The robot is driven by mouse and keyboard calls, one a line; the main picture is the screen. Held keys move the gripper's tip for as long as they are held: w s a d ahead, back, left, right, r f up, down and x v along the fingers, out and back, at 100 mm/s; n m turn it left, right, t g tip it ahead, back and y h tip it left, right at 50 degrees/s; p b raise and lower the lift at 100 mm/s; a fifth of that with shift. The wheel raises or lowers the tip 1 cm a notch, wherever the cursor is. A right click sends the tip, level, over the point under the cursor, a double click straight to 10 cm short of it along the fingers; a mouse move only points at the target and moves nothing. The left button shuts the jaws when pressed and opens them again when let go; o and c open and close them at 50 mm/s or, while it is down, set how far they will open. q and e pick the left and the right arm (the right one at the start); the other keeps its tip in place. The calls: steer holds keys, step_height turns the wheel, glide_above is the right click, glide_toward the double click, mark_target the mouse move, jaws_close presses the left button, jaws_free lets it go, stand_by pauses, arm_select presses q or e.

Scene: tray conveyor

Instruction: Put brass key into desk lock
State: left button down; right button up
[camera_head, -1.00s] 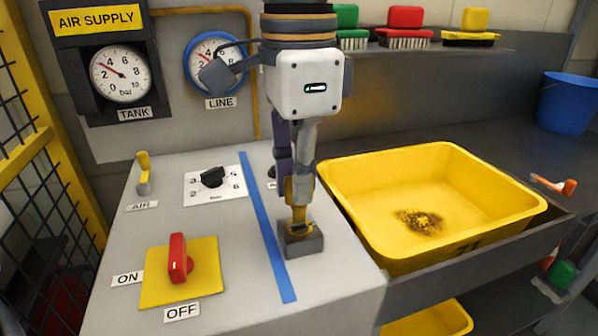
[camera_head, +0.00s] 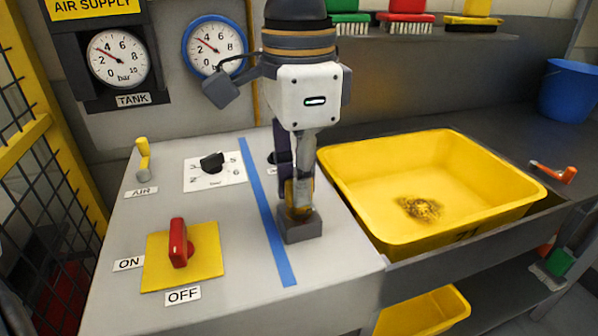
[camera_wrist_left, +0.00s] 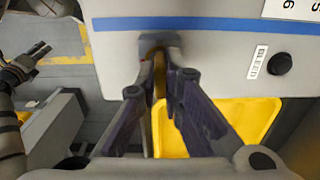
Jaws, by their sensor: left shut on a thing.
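My left gripper (camera_head: 299,205) points down and is shut on the brass key (camera_head: 289,190), of which only a little brass shows between and beside the fingers. Directly under the fingertips is a small dark grey block, the desk lock (camera_head: 301,231), on the grey panel right of the blue stripe. The fingertips are at its top; how deep the key sits in it is hidden. In the left wrist view the fingers (camera_wrist_left: 160,82) meet at the block, with brass between them. A dark gripper, apparently my right (camera_wrist_left: 38,52), shows at the left edge there, away from the lock.
A yellow tray (camera_head: 345,165) stands close to the right of the lock. Left of the stripe are a red ON/OFF handle (camera_head: 178,243), a black knob (camera_head: 212,162) and a yellow AIR lever (camera_head: 143,158). Gauges hang behind. A black BLEED button (camera_wrist_left: 280,63) is near the fingers.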

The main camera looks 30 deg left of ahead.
arm_select(q)
steer(key=shift+f, duration=0.3)
steer(key=c, duration=1.7)
jaws_free()
steer(key=shift+o, duration=0.2)
step_height(320, 180, up, 12)
steer(key=shift+s, duration=0.1)
